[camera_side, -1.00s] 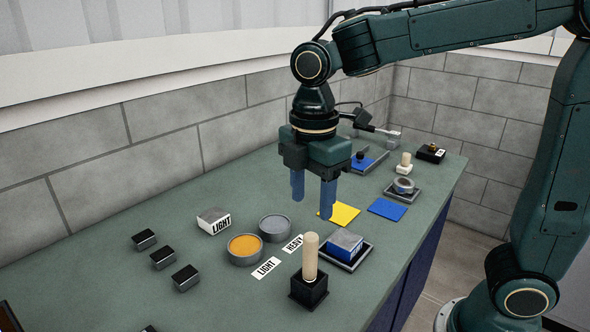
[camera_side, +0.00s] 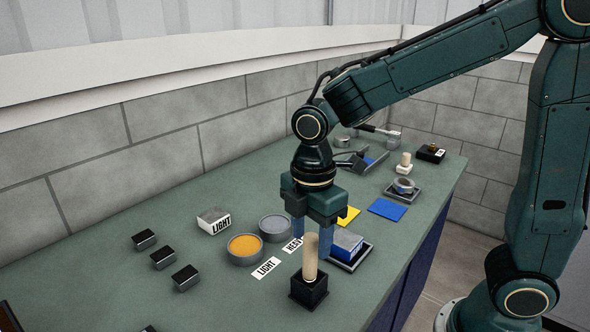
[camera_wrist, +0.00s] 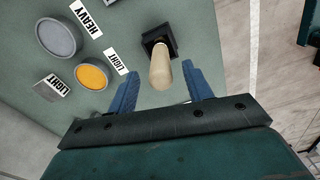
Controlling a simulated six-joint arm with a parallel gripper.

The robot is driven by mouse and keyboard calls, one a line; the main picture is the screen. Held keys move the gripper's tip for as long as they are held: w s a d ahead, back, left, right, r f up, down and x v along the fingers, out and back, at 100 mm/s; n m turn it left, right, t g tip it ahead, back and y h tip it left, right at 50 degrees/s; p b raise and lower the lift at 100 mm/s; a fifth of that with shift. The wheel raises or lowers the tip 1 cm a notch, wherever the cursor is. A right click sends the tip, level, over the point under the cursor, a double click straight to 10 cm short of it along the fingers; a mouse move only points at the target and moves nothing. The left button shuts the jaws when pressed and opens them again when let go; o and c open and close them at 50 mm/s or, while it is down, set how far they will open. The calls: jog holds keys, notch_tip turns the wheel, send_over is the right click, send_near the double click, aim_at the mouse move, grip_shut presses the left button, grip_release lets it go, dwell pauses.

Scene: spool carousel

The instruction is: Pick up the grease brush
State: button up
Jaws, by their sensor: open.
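The grease brush (camera_side: 310,258) stands upright with its pale wooden handle up, in a black square holder (camera_side: 309,291) near the front edge of the bench. In the wrist view the handle (camera_wrist: 161,70) points toward the camera, just ahead of and between the blue fingertips. My gripper (camera_side: 312,240) is open and empty, with its blue fingers pointing down, above and behind the handle in the side view. It also shows in the wrist view (camera_wrist: 160,80). The brush's lower end is hidden in the holder.
A tin of orange grease (camera_side: 244,250) and a grey tin (camera_side: 275,229) stand left of the holder, with LIGHT (camera_side: 266,268) and HEAVY labels. A blue and grey block sits in a tray (camera_side: 362,257) close behind the brush. Small black-topped blocks (camera_side: 163,256) lie at left.

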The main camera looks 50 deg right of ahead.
aim_at(310, 267)
jog(key=shift+f, duration=1.5)
jog(key=shift+c, duration=0.4)
jog(key=c, duration=1)
